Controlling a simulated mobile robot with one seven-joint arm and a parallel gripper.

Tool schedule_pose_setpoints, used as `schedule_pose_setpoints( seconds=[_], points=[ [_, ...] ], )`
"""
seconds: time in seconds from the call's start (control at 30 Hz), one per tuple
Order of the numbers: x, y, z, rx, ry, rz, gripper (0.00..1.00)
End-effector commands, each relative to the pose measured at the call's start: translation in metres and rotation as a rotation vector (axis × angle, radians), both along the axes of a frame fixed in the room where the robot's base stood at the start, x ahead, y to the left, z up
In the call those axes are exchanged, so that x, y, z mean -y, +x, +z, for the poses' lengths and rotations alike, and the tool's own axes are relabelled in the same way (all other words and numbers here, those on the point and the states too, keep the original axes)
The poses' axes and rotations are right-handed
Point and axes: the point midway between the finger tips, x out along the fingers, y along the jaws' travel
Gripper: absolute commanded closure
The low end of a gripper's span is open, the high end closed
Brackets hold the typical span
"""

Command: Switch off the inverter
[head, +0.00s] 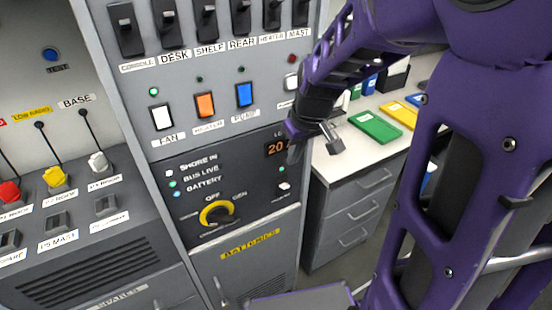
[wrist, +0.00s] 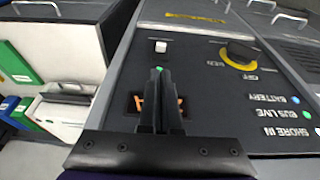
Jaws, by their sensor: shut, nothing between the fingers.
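A small white switch (head: 284,186) sits low on the dark panel, below the amber display (head: 276,148), with a green light just above it. Its label is too small to read. In the wrist view the white switch (wrist: 161,46) lies just beyond my fingertips, with the lit green light between. My gripper (head: 296,152) is shut and empty, in front of the display; in the wrist view its fingers (wrist: 161,78) cover the middle of the display. I cannot tell whether the fingers touch the panel. No label reading inverter is legible.
A yellow-ringed rotary knob (head: 216,213) is left of the white switch. Above are fan (head: 161,116), heater (head: 205,105) and pump (head: 244,95) switches, plus another white switch (head: 291,103) partly behind my arm. A counter with coloured folders (head: 375,126) stands right.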

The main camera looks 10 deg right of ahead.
Motion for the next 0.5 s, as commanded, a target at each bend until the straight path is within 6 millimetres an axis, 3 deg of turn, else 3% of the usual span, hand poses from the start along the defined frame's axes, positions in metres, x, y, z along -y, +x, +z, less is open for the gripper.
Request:
schedule_pose_setpoints(
  seconds=[0.27, 0.5],
  points=[
    [-0.001, 0.002, -0.011, -0.002, 0.001, 0.001, 1.00],
    [-0.005, 0.014, -0.052, -0.004, 0.003, 0.001, 1.00]
  ],
)
